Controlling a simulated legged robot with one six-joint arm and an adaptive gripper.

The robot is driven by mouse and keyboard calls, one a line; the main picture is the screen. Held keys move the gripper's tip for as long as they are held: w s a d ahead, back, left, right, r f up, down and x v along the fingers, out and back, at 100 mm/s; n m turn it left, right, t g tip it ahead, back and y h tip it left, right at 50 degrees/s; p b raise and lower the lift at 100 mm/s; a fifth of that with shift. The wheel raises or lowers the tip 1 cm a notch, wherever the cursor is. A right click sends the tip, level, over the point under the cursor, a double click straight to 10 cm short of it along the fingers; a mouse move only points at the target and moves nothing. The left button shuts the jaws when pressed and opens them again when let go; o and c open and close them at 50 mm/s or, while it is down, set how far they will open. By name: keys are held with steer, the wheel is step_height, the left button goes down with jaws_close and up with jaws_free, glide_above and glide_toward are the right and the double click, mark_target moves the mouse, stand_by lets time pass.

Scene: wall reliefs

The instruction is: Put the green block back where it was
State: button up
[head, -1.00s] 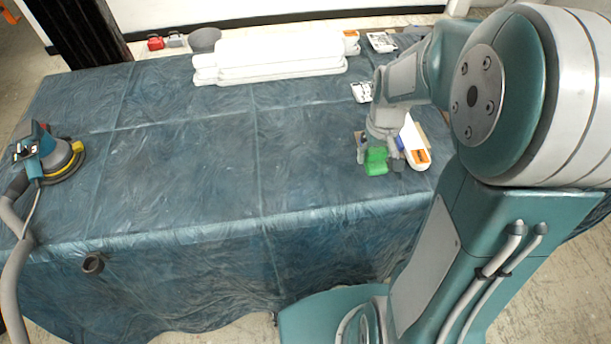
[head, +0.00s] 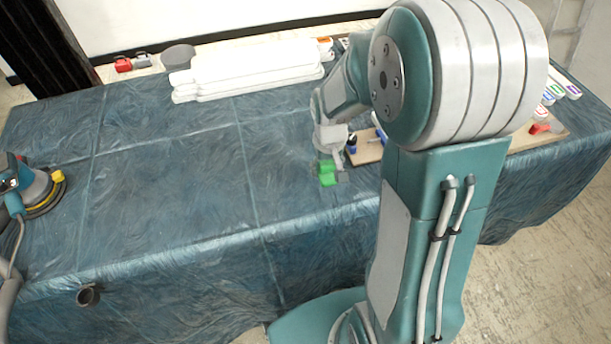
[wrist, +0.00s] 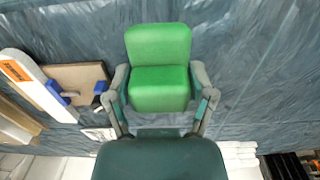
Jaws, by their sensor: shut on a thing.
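The green block (head: 327,173) is held in my gripper (head: 328,164) above the table, left of a wooden board. In the wrist view the green block (wrist: 159,70) sits between the two fingers of my gripper (wrist: 160,92), which press on its left and right sides. The block shows a top face and a front face. Blue table covering shows around it. I cannot tell the exact height of the block above the table.
The blue covered table (head: 180,190) has free room in its middle. A wooden board (head: 368,147) lies right of my gripper, partly behind my arm. White stacked pieces (head: 250,75) lie at the back. A sander (head: 30,190) stands at the left edge.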

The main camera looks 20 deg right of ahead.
glide_above(306, 182)
step_height(306, 182, down, 7)
steer(key=shift+w+r, duration=0.1)
steer(key=shift+r, duration=0.05)
steer(key=shift+f, duration=1.45)
steer(key=shift+f, duration=0.1)
steer(key=o, duration=1)
steer(key=shift+c, duration=0.2)
